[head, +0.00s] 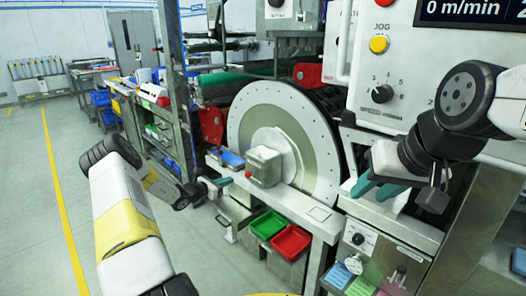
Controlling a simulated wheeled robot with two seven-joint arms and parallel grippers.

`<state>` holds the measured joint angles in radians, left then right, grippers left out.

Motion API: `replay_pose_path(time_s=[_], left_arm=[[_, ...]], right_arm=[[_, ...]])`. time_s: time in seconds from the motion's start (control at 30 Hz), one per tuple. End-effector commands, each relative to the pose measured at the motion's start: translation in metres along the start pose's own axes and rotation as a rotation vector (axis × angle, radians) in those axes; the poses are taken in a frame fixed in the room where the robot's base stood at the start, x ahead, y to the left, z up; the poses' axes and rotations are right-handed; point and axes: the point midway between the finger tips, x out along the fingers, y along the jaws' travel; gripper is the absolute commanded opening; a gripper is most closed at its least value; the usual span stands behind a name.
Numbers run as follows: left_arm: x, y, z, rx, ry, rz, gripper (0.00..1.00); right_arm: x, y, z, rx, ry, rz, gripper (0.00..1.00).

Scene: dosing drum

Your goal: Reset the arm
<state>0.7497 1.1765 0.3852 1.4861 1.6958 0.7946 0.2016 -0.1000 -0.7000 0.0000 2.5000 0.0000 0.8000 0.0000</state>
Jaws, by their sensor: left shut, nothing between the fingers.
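A large grey dosing drum (255,122) with a pale round hub fills the middle of the head view. My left gripper (223,182) is in front of the drum's lower left side, its teal fingers shut and empty. My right gripper (376,189) is to the right of the drum, below the control panel. Its two teal fingers look apart, with nothing seen between them.
A grey box (263,166) sits on the ledge before the drum. A green tray (267,225) and a red tray (291,242) are below it. A control panel (395,75) with a dial rises at right. The floor (30,200) at left is clear.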

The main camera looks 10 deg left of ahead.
Motion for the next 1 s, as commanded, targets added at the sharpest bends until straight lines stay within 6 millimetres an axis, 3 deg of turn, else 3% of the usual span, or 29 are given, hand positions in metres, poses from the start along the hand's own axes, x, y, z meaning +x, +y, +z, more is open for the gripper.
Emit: replay_pose_path(time_s=[0.03,0.2,0.4,0.57,0.7,1.0], left_arm=[[0.003,-0.014,0.031,0.083,0.002,-0.055,0.0],[-0.006,-0.079,0.118,0.413,0.036,-0.272,0.0],[-0.044,-0.158,0.196,0.806,0.079,-0.503,0.0],[-0.091,-0.213,0.241,1.112,0.115,-0.659,0.0],[-0.141,-0.253,0.269,1.371,0.149,-0.772,0.0],[-0.259,-0.311,0.296,1.901,0.229,-0.94,0.0]], right_arm=[[0.0,0.0,0.0,0.0,0.0,0.0,0.36],[0.0,0.0,0.0,0.0,0.0,0.0,0.36],[0.0,0.0,0.0,0.0,0.0,0.0,0.36],[0.0,0.0,0.0,0.0,0.0,0.0,0.36],[0.0,0.0,0.0,0.0,0.0,0.0,0.36],[0.0,0.0,0.0,0.0,0.0,0.0,0.36]])
